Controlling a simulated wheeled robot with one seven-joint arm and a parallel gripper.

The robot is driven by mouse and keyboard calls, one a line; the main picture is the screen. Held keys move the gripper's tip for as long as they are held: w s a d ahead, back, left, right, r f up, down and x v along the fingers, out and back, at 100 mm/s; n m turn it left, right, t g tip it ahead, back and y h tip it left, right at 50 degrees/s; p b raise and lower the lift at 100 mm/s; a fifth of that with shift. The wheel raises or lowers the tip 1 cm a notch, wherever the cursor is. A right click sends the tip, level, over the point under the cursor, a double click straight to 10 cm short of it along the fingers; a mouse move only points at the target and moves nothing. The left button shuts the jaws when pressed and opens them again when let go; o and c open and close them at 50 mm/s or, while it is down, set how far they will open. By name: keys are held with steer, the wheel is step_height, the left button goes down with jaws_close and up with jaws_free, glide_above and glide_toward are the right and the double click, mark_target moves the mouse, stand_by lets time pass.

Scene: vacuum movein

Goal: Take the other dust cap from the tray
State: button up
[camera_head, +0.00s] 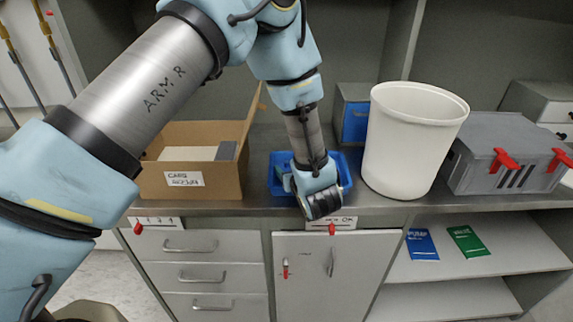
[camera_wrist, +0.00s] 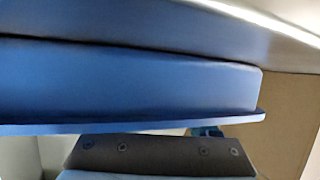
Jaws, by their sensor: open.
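The blue tray (camera_head: 345,180) sits on the counter between the cardboard box and the white bin. My arm reaches down over its front part, and my wrist covers much of its inside. My gripper (camera_head: 287,182) is low at the tray's left part, open; its fingertips are mostly hidden. In the wrist view a blue wall (camera_wrist: 130,85), which looks like the tray's, fills the upper part up close. No dust cap can be made out in either view, and I cannot tell what lies in the tray.
An open cardboard box (camera_head: 215,185) stands close on the left. A tall white bin (camera_head: 410,140) stands close on the right, with a grey case (camera_head: 505,155) with red latches beyond. A blue-fronted box (camera_head: 355,122) is behind. The counter's front edge (camera_head: 250,210) is near.

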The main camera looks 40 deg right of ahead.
steer(key=shift+c, duration=0.3)
steer(key=c, duration=0.9)
